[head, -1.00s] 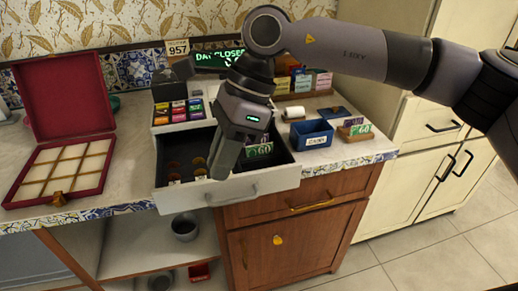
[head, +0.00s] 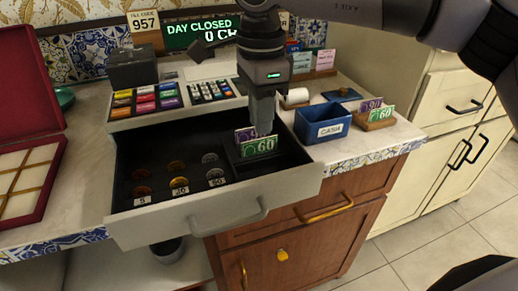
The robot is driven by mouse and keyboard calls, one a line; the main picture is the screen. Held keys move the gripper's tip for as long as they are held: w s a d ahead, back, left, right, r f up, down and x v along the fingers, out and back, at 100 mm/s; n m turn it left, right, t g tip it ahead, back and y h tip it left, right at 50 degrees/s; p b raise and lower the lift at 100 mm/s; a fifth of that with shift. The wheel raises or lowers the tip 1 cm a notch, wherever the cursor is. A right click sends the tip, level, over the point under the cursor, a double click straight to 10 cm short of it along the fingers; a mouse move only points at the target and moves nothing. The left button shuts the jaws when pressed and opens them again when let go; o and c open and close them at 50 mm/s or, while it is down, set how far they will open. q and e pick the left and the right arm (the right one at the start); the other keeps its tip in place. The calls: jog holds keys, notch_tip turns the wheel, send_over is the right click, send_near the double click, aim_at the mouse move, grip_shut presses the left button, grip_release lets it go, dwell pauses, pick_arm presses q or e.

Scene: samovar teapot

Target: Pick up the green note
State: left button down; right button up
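The green note (head: 259,146), marked 60, stands upright in the right part of the open cash drawer (head: 290,190). A purple note (head: 243,134) stands just behind it. My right gripper (head: 264,130) points down into the drawer, with its fingertips at the top edge of the notes. Its fingers look close together, but I cannot tell whether they are around the green note or just behind it. A second green note (head: 381,113), also marked 60, stands in a wooden holder on the counter at right, beside a purple one. My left gripper is not in view.
Coins lie in the drawer's left part, with number labels in front. A blue box (head: 323,122) labelled CASH stands on the counter right of the drawer. The register keys (head: 145,98) are behind the drawer. An open red case (head: 30,150) is at left.

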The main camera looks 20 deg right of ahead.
notch_tip(320, 180, down, 5)
jog(key=shift+s+a+r, duration=0.1)
jog(key=shift+r, duration=0.1)
jog(key=shift+c, duration=0.4)
grip_shut()
jog(key=shift+r, duration=0.15)
notch_tip(320, 180, up, 25)
jog(key=p, duration=0.8)
